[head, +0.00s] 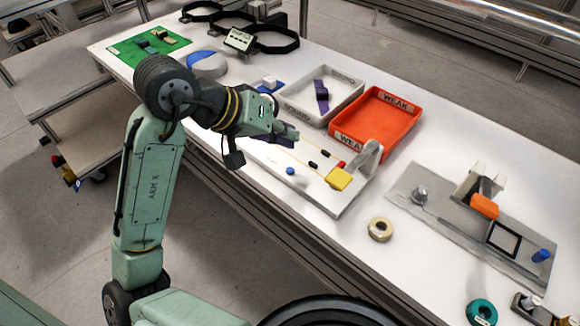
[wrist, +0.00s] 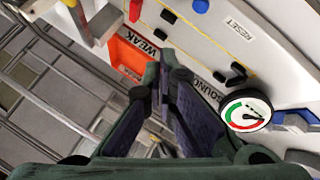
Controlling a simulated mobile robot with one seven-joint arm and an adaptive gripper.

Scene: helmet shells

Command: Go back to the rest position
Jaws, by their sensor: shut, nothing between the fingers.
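My gripper (head: 289,138) hangs over the table in the head view, above the left end of a white board (head: 325,192) and left of the white tray. In the wrist view my gripper (wrist: 163,75) shows its dark fingers together, with nothing between them. The white SOUND tray (head: 298,115) holds a purple piece (head: 321,96). The orange WEAK tray (head: 376,122) looks empty and also shows in the wrist view (wrist: 125,58).
The board carries a blue button (head: 290,171), black switches and a yellow block (head: 339,179). A round gauge (wrist: 245,112) shows in the wrist view. A tape roll (head: 380,229) and a grey fixture (head: 437,212) with an orange block (head: 484,206) stand at right. Black rings (head: 271,40) stand behind.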

